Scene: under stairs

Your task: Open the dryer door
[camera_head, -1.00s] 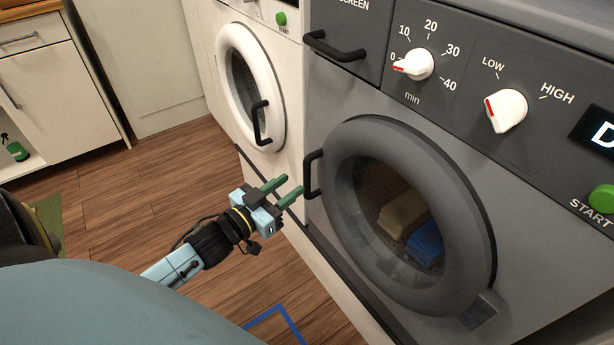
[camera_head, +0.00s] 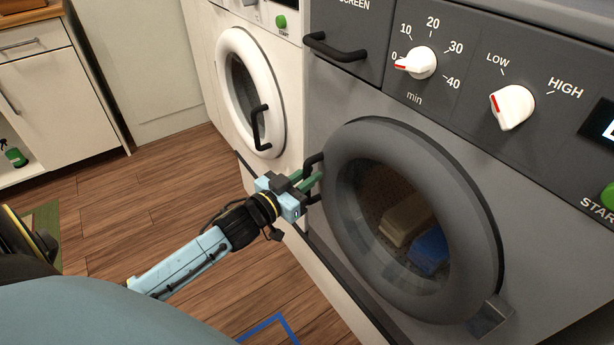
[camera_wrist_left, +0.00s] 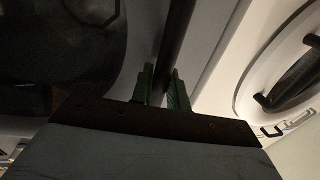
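The grey dryer stands at the right in the head view, with its round door (camera_head: 365,140) shut; folded cloths show through the glass. The door's black handle (camera_head: 309,165) is on the left side of the door. My left gripper (camera_head: 315,180) is at this handle, its green fingers partly hidden against it. In the left wrist view the gripper (camera_wrist_left: 161,80) is open, with a finger on each side of the dark handle bar (camera_wrist_left: 177,45). I cannot tell whether either finger touches the bar. My right gripper is not in view.
A white washer (camera_head: 222,70) with its own black handle (camera_head: 257,128) stands just left of the dryer. A black handle (camera_head: 333,46) sits above the dryer door, beside the knobs. A white cabinet (camera_head: 60,90) is at the far left. The wood floor (camera_head: 150,205) between is open.

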